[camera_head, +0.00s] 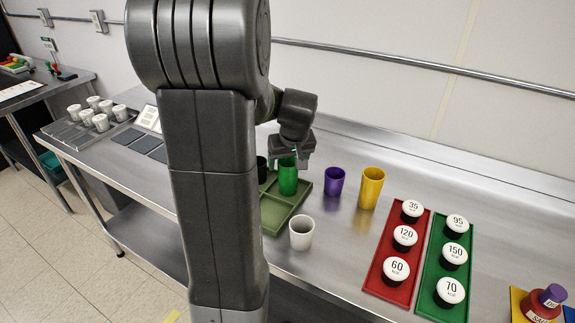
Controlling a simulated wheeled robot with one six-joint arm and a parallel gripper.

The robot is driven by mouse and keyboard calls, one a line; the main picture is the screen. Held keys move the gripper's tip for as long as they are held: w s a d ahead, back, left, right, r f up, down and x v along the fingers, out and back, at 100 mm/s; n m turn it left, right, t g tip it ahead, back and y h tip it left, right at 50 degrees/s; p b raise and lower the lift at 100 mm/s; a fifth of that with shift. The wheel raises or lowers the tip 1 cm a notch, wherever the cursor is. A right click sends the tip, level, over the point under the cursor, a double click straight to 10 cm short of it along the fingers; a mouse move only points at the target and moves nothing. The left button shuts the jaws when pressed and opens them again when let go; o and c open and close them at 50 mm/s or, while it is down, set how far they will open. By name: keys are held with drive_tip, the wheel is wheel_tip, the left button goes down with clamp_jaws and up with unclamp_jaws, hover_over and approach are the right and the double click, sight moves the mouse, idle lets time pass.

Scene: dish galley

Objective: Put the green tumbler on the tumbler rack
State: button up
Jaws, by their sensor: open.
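The green tumbler (288,182) stands upright in a back compartment of the olive-green divided tray (272,214), which looks like the tumbler rack. My gripper (289,161) points down at the tumbler's top with its jaws open. Its fingers appear to be at either side of the rim; whether they touch it cannot be told. The gripper hides part of the rim, and my arm hides the left part of the tray. A black tumbler (262,169) shows at the tray's back left, partly behind my arm.
A purple tumbler (335,181) and a yellow tumbler (372,188) stand right of the tray. A white tumbler (301,233) stands at its front right. A red tray (378,268) and a green tray (433,281) hold labelled lidded cups. Bare counter lies behind the tumblers.

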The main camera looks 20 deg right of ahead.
drive_tip(key=v, duration=0.9)
drive_tip(key=shift+r, duration=0.3)
